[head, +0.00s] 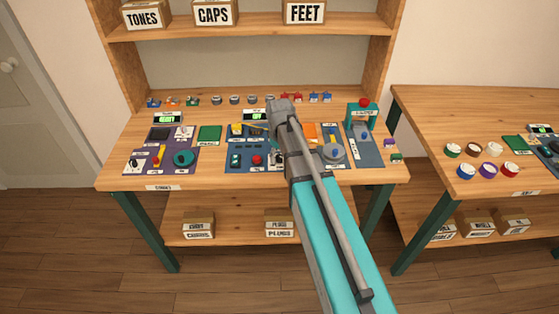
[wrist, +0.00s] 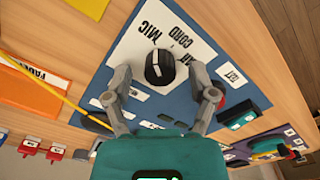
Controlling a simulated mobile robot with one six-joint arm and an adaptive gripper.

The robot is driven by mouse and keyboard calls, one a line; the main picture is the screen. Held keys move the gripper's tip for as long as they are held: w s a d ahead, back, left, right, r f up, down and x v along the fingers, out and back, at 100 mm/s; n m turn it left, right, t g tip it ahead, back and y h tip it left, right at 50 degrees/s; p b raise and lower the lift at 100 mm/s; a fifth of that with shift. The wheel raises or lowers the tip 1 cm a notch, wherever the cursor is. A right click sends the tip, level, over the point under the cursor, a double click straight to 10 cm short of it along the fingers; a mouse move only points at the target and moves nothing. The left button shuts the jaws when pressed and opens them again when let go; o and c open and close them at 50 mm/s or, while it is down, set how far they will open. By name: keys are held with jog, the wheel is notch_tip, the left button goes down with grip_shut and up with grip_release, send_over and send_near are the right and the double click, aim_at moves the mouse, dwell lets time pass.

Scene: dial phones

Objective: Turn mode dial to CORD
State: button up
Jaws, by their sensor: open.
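The mode dial (wrist: 159,67) is a round black knob with a light pointer mark, in the wrist view, on a blue panel (wrist: 122,52). The labels MIC, CORD and a third, partly covered one that seems to end in "AIR" are printed beside it. The pointer's exact label is hard to tell. My gripper (wrist: 159,76) is open, with one grey finger on each side of the dial; whether either finger touches it I cannot tell.
In the wrist view, a yellow cable (wrist: 45,90) crosses near the left finger and an orange block (wrist: 30,92) is at left. The head view shows a purple panel (head: 143,165) at the bench's left and a shelf (head: 250,28) above. A second table (head: 430,130) stands at right.

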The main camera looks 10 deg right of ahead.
jog(key=shift+f, duration=0.3)
grip_shut()
dwell(0.4)
